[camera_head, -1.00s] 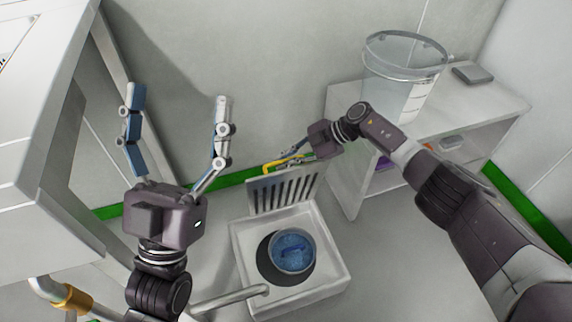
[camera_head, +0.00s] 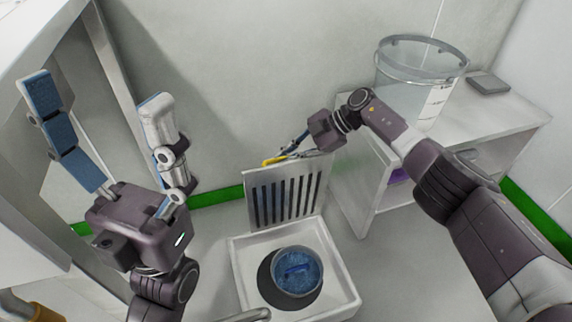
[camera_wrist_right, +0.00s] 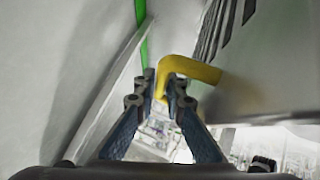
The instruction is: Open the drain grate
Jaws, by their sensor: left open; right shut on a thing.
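The drain grate (camera_head: 284,197) is a slotted metal plate standing raised, almost upright, at the back edge of the white drain basin (camera_head: 343,283). It shows at the upper right in the right wrist view (camera_wrist_right: 262,85). Its yellow handle (camera_head: 272,161) is at the top edge; in the right wrist view the handle (camera_wrist_right: 190,69) lies between the fingers. My right gripper (camera_head: 297,150) is shut on the handle. My left gripper (camera_head: 98,118) is open and empty, raised to the left of the basin, with its fingers pointing up. Part of the handle is hidden by the right fingers.
A round blue-filled drain opening (camera_head: 297,270) lies in the basin. A white shelf unit (camera_head: 352,190) stands close on the right, with a clear bucket (camera_head: 415,85) and a grey box (camera_head: 489,83) on top. A pale wall is behind. A large cabinet is at left.

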